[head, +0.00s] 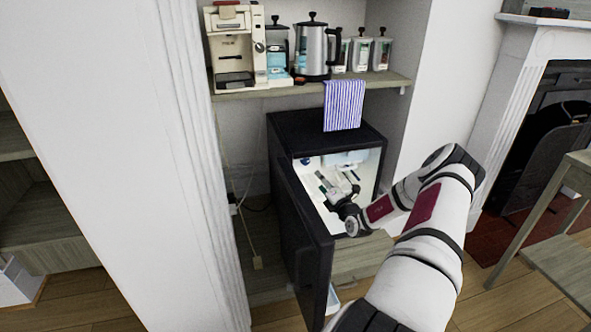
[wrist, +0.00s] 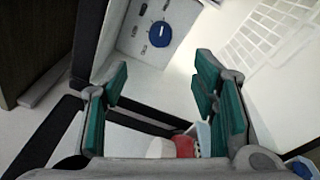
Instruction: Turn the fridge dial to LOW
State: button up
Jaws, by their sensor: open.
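The mini fridge (head: 325,128) is black with a white inside, and its door (head: 303,235) stands open toward me. The blue round dial (wrist: 160,34) sits on a pale panel (wrist: 130,42) in the wrist view, with a short light mark on its face and small dark marks around it. Their lettering is too small to read. The dial also shows as a blue spot (head: 305,161) at the upper left inside the fridge. My gripper (wrist: 160,75) is open, its green-padded fingers apart with nothing between the tips. It reaches inside the fridge, short of the dial and not touching it.
A white wire rack (wrist: 268,35) is at the right inside the fridge. A red and white item (wrist: 178,147) shows low between my fingers. The shelf (head: 230,95) above holds a coffee machine (head: 233,50) and kettle (head: 312,52).

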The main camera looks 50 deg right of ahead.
aim_at(306, 163)
jog(key=b+x, duration=0.5)
jog(key=x, duration=0.8)
jog(key=shift+w+d, duration=0.2)
jog(key=shift+w, duration=0.15)
jog(key=c, duration=1.2)
